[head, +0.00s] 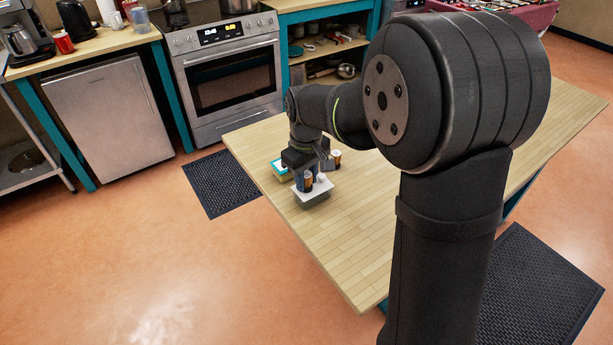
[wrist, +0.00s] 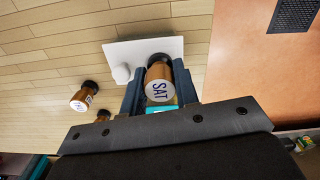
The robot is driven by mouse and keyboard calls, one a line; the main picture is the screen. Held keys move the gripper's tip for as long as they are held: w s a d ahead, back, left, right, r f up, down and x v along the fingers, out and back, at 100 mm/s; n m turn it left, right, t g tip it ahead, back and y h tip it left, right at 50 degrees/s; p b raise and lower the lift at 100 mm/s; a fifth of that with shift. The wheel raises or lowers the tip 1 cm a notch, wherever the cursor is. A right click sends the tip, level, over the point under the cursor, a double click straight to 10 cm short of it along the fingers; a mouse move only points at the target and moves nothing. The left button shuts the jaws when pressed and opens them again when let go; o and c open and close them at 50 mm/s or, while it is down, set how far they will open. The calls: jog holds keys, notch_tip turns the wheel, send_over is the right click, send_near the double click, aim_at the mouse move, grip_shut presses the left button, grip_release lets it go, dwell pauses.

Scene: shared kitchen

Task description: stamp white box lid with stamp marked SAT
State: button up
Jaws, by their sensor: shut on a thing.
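My gripper (head: 305,181) is shut on the stamp marked SAT (wrist: 158,82), a brown-handled stamp with a dark base and a pale top. It also shows in the head view (head: 308,182) between the fingers (wrist: 160,92). The stamp is upright at the white box lid (wrist: 140,48); its dark base overlaps the lid in the wrist view. I cannot tell whether it touches. The lid also shows in the head view (head: 315,194), below the gripper. A small round white thing (wrist: 122,73) is on the lid, beside the stamp. Any mark under the stamp is hidden.
Another brown stamp (wrist: 83,97) stands on the wooden table (wrist: 40,70), its label unreadable. A further one (wrist: 103,115) is partly hidden by my gripper. A teal-edged pad (head: 279,166) lies behind the box. The table's edge is near the lid; its front is clear.

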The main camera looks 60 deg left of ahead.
dwell(0.3)
jog(key=shift+r, duration=3.5)
jog(key=shift+w, duration=0.1)
